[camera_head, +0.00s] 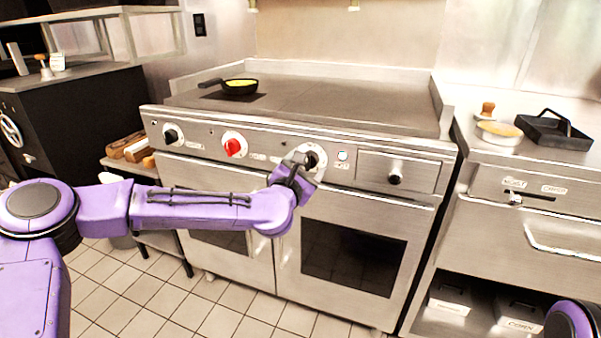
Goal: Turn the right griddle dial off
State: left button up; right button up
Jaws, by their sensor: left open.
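The griddle range (385,160) has a steel front panel with a row of dials. The right griddle dial (313,156) is black on a pale round plate and is partly hidden by my left gripper. My left gripper (301,163) is open, right at this dial with its fingers in front of its left side. I cannot tell whether the fingers touch it. The middle dial (233,147) is red and the left dial (171,135) is black. The right dial's exact angle is hard to read. My right gripper is out of view.
A black pan (240,87) with yellow food sits on the griddle's left side. A drawer knob (394,179) sticks out right of the dials. A counter with a black tray (553,131) and a round dish (499,132) stands at the right.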

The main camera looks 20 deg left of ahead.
pick_arm(q)
jog(key=s, duration=0.9)
jog(key=shift+a, duration=0.2)
jog(key=shift+s, duration=0.1)
jog(key=s+d+f+m+g, duration=0.25)
jog(key=f+m, duration=0.25)
jog(key=f, duration=0.4)
jog(key=s+d+f+m+g, duration=0.1)
jog(key=s+f+m+g, duration=0.15)
jog(key=f+m, duration=0.45)
jog(key=s+a+f+m+g+y, duration=0.1)
jog(key=s+a+f+m+g, duration=0.2)
jog(key=s+f, duration=0.7)
jog(key=s+a+f+m+g+y, duration=0.1)
jog(key=s+a+f+m+g, duration=0.25)
jog(key=s+f, duration=0.65)
jog(key=s+a+f+m+g+y, duration=0.25)
jog(key=s+a+f+m, duration=0.25)
jog(key=s+a+f, duration=0.45)
notch_tip(320, 180, up, 21)
jog(key=s+d+p, duration=0.1)
jog(key=d+p, duration=0.1)
jog(key=p, duration=1.7)
jog(key=shift+s+f+g, duration=0.2)
jog(key=shift+s+g, duration=0.05)
jog(key=shift+g, duration=0.15)
